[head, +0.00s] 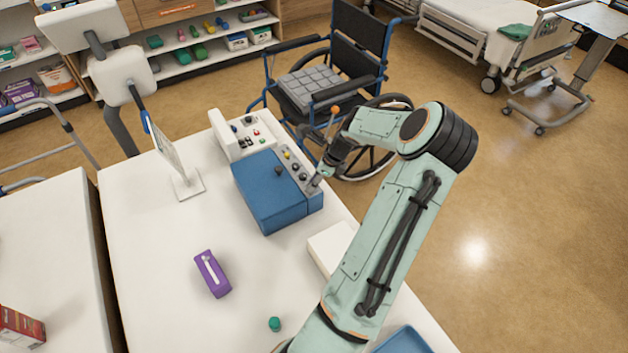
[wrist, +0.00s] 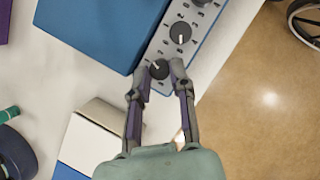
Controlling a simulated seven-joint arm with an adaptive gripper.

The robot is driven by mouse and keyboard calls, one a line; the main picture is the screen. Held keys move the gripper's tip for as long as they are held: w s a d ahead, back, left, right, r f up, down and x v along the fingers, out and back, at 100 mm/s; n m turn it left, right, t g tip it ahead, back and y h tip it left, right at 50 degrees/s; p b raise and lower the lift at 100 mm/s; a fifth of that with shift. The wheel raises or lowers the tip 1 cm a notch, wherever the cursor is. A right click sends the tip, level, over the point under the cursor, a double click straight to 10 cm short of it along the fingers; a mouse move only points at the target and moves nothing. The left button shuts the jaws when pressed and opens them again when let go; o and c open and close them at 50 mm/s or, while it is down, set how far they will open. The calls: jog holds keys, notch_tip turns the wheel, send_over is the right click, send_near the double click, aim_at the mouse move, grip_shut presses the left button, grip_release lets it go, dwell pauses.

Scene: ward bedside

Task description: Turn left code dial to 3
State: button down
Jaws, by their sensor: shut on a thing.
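A blue box (head: 268,190) with a pale strip of dark code dials along its right side stands on the white table; it also shows at the top of the wrist view (wrist: 110,28). My gripper (head: 314,184) is at the near end of this strip. In the wrist view my gripper (wrist: 160,68) has its two fingers closed on the sides of the end dial (wrist: 158,71). That dial has a white pointer mark, but the digit it points at is too small to read. The middle dial (wrist: 180,33) stands apart, its white pointer roughly vertical.
A white control panel (head: 238,138) stands behind the blue box. A purple case (head: 212,273), a green cap (head: 274,324) and a white box (head: 330,246) are on the table. A wheelchair (head: 335,85) stands just beyond the table's edge.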

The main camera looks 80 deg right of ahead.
jog(key=m, duration=0.2)
jog(key=m+h, duration=0.1)
jog(key=m, duration=0.1)
jog(key=m+h, duration=0.1)
jog(key=shift+a+m+g, duration=0.25)
jog(key=shift+m+g, duration=0.15)
jog(key=shift+m, duration=0.3)
jog(key=c, duration=1.3)
grip_release()
jog(key=shift+o, duration=0.2)
jog(key=v, duration=1.2)
jog(key=shift+w+a, duration=0.1)
jog(key=shift+a, duration=0.05)
